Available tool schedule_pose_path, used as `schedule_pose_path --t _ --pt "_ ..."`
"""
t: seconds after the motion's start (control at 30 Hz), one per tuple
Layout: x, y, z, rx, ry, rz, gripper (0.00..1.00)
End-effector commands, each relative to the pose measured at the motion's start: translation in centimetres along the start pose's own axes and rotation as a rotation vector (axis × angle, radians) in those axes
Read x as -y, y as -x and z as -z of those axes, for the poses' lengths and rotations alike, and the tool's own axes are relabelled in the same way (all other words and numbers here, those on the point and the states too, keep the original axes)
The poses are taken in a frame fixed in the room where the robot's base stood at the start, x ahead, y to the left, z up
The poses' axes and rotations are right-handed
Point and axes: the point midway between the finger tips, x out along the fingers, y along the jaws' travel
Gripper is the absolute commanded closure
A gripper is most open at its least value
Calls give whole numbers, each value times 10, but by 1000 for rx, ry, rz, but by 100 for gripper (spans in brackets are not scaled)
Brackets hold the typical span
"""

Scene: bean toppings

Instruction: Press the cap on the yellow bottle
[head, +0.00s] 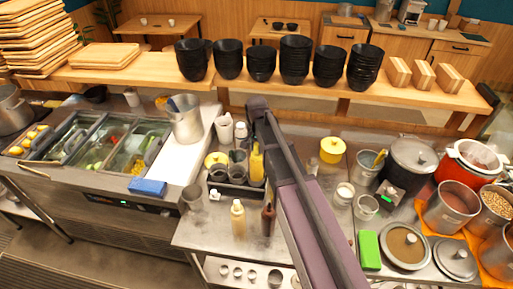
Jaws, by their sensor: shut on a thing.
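The yellow bottle (257,168) stands upright at the right end of a dark caddy (237,191) on the steel counter. My arm comes in from the lower right and passes close beside it. My gripper (252,128) is at the far end of the arm, just above the yellow bottle's top. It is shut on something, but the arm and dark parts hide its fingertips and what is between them. I cannot make out the cap, or whether the gripper touches the bottle. A cream-coloured bottle (238,218) and a dark brown bottle (268,219) stand in front of the caddy.
A metal pitcher (187,122) and food wells stand to the left. Stacked black bowls (295,60) line the wooden shelf (130,72) behind. Bare counter lies around the front bottles.

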Motion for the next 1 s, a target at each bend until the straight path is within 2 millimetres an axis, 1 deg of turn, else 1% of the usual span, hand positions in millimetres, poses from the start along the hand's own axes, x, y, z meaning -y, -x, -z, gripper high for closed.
schedule_pose_path --t 0.77,0.8,0.87,0.9,1.0 --pt "0 -4 0 0 0 0 82" --pt "0 -4 0 0 0 0 56" --pt "0 -4 0 0 0 0 38" --pt "0 -4 0 0 0 0 26" --pt "0 -4 0 0 0 0 25"
